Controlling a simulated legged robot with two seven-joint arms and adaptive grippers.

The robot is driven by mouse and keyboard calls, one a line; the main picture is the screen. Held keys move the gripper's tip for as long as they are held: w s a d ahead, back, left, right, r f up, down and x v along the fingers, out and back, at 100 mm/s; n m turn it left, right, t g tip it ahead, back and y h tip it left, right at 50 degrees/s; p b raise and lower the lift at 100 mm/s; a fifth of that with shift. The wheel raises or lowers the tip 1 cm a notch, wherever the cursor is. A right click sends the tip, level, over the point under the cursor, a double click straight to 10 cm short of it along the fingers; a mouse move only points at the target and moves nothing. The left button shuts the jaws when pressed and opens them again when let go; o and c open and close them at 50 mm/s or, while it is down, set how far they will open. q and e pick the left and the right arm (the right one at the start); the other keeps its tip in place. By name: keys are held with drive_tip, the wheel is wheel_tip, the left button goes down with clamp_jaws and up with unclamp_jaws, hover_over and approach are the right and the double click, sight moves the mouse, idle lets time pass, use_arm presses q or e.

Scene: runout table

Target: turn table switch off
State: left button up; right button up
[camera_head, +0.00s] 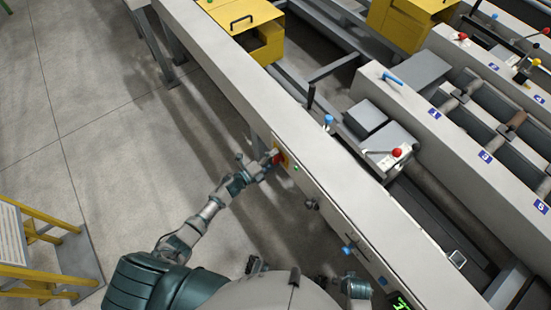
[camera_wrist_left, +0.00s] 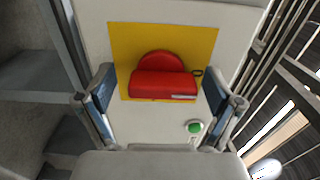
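The table switch is a red rotary handle (camera_wrist_left: 163,84) on a yellow plate (camera_wrist_left: 122,42), fixed to the pale side panel of the runout table. The handle's grip bar lies level in the left wrist view. In the head view the switch (camera_head: 283,158) shows small on the table's side, partly covered by my gripper. My left gripper (camera_wrist_left: 160,97) is open and empty, with one finger on each side of the handle. Both fingers look apart from the handle. In the head view my left gripper (camera_head: 268,161) is at the panel.
A green button (camera_wrist_left: 194,127) sits below the plate, near the right finger. The long table edge (camera_head: 330,180) runs diagonally, with a blue-topped lever (camera_head: 328,119) and a red knob (camera_head: 397,152) beyond. Yellow steps (camera_head: 40,245) stand at left; the floor between is clear.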

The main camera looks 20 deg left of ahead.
use_arm(q)
drive_tip(key=shift+s, duration=0.1)
drive_tip(key=v, duration=1.2)
drive_tip(key=shift+a+f, duration=0.1)
